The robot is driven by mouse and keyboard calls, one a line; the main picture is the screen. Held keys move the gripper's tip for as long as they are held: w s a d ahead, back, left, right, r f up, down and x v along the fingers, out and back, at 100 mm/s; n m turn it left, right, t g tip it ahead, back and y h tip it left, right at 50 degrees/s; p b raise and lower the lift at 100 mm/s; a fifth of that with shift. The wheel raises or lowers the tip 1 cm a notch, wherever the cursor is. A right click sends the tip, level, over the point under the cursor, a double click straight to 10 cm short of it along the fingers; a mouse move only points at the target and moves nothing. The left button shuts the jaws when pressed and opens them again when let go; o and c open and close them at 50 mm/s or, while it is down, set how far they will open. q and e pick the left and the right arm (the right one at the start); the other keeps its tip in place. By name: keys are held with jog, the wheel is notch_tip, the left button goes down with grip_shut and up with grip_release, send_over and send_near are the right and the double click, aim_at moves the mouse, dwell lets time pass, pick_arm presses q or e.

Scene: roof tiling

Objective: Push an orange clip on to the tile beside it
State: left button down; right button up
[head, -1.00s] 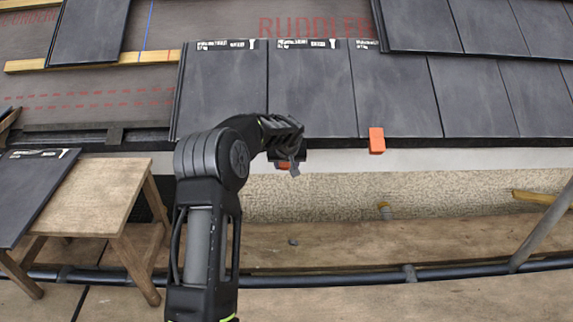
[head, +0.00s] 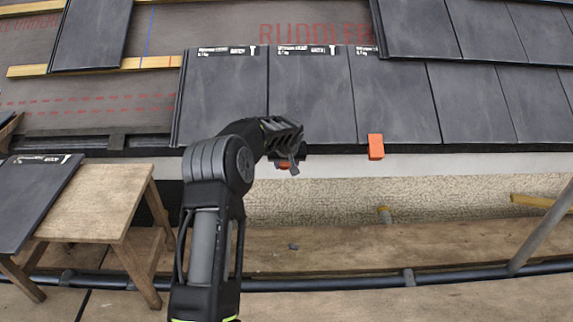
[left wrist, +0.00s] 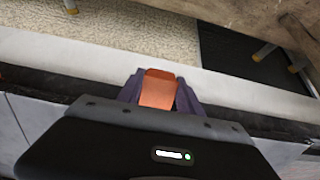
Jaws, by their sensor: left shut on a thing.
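My left gripper (head: 287,163) is at the lower edge of the bottom row of dark tiles, in front of the second tile (head: 308,95) from the left. It is shut on an orange clip (left wrist: 158,88), which sits between its fingers in the left wrist view. In the head view only a small part of this clip (head: 284,166) shows below the gripper. I cannot tell whether it touches the tile. Another orange clip (head: 376,146) sits on the lower edge of the tile row further right. My right gripper is not in view.
A wooden stool (head: 100,190) stands at the left with a dark tile (head: 35,195) on it. A dark pipe (head: 340,281) runs across the plank platform below. A grey pole (head: 545,225) slants at the right. More tiles lie on the upper row.

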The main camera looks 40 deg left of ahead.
pick_arm(q)
jog(key=shift+w+a+r, duration=0.1)
jog(key=shift+w, duration=0.05)
dwell(0.6)
jog(key=shift+w+a+r+p, duration=0.2)
jog(key=shift+w+p, duration=0.05)
jog(key=shift+p, duration=0.2)
jog(key=shift+w+a+r+p, duration=0.4)
jog(key=shift+w+r+p, duration=0.05)
jog(key=shift+w+p, duration=0.15)
dwell(1.1)
jog(key=c, duration=0.7)
grip_release()
jog(key=shift+s+f, duration=0.1)
jog(key=shift+d, duration=0.1)
jog(key=p+v, duration=0.1)
jog(key=v, duration=0.6)
dwell(0.4)
